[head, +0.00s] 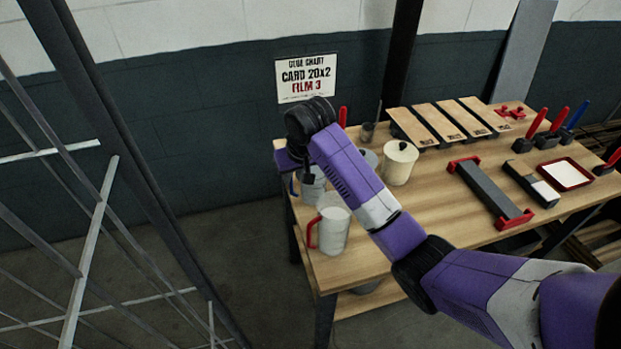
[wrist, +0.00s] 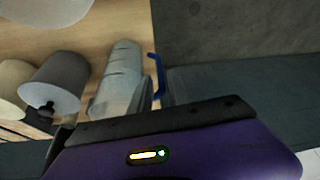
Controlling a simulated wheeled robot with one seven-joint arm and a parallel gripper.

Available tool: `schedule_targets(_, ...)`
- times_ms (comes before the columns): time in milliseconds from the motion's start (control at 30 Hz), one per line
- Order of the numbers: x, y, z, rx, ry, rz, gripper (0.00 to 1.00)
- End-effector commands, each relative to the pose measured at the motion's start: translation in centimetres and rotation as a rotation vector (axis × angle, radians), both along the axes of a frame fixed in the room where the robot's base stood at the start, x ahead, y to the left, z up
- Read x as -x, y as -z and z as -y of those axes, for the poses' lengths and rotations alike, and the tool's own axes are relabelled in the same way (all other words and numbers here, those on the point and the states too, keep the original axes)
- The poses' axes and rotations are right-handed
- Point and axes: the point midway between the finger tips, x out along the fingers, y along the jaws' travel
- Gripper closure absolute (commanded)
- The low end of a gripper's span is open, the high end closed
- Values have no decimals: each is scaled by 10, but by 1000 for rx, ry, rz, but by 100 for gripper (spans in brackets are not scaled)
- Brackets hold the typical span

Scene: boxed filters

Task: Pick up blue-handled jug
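The blue-handled jug (head: 312,188) is a grey jug at the left end of the table, partly hidden behind my arm. In the wrist view the jug (wrist: 122,78) lies straight ahead of my gripper, with its blue handle (wrist: 157,76) on its right side. My gripper (head: 288,160) is low over the table's left end, beside the top of the jug in the head view. In the wrist view my gripper (wrist: 118,115) looks open, its fingers apart to either side of the jug's near end. I cannot tell whether they touch it.
A red-handled jug (head: 333,224) stands at the table's front left corner. A cream lidded pot (head: 399,162) stands to the right, with a grey pot (wrist: 60,80) nearby. A grey bar with red ends (head: 488,190) and a red tray (head: 566,173) lie farther right.

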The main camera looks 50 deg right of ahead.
Motion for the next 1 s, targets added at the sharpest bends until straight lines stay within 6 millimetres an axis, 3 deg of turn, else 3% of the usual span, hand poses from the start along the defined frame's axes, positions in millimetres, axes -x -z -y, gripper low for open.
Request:
schedule_targets(367,-16,42,6,0,0,-1,78)
schedule_targets(600,-17,44,7,0,-1,1,78)
schedule_targets(733,-17,43,6,0,-1,1,100)
schedule_targets(1000,-16,43,6,0,-1,1,100)
